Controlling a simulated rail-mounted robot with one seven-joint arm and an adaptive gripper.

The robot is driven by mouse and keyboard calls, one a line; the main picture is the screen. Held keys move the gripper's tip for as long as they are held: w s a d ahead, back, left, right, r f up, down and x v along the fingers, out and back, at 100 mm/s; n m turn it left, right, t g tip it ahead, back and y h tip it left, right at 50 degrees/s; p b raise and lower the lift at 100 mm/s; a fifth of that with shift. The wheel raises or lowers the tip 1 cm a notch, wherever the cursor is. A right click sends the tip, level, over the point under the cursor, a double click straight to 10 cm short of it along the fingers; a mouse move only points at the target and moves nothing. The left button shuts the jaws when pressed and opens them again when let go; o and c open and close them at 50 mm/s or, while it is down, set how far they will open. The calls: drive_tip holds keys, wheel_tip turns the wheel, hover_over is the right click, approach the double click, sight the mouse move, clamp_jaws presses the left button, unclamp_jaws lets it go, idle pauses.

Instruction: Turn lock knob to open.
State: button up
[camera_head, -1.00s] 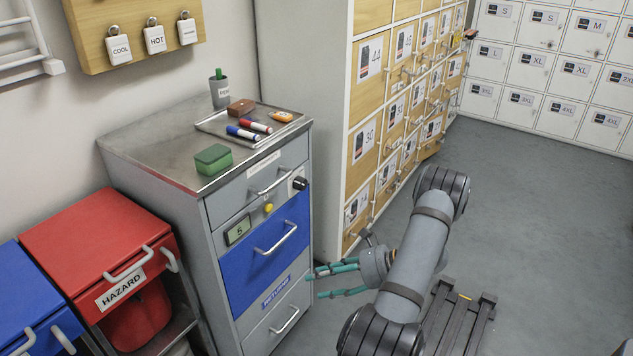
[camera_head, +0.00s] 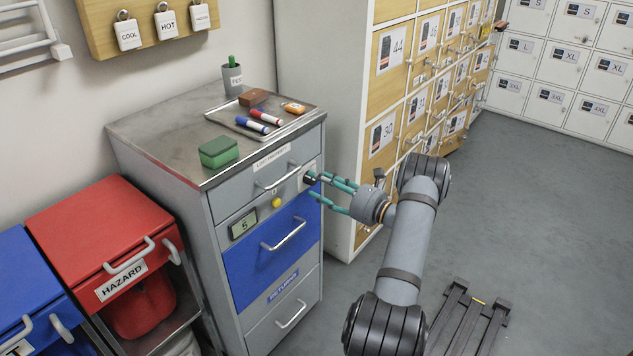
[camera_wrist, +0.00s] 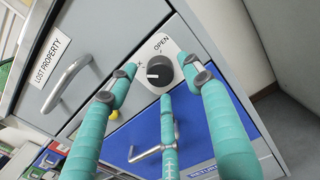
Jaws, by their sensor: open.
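The lock knob (camera_wrist: 159,71) is a round black knob with a white pointer line on a pale plate at the top right of the grey metal cabinet (camera_head: 213,212). The word OPEN is printed at the plate's upper right in the wrist view. The pointer line points left, away from OPEN. In the head view the knob (camera_head: 309,178) is partly hidden by my teal fingertips. My gripper (camera_head: 318,186) is open just in front of it. In the wrist view my gripper's fingers (camera_wrist: 160,85) spread around the knob, and I cannot tell whether any touches it.
The drawer labelled LOST PROPERTY (camera_wrist: 35,90) has a grey handle (camera_wrist: 66,84) left of the knob. A yellow button (camera_head: 276,203) and a display reading 5 (camera_head: 243,224) sit below. The blue drawer (camera_head: 262,262) is underneath. Locker doors (camera_head: 395,95) stand to the right.

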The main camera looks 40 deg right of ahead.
drive_tip(key=shift+x, duration=1)
drive_tip(key=shift+c, duration=1.3)
drive_tip(key=c, duration=0.9)
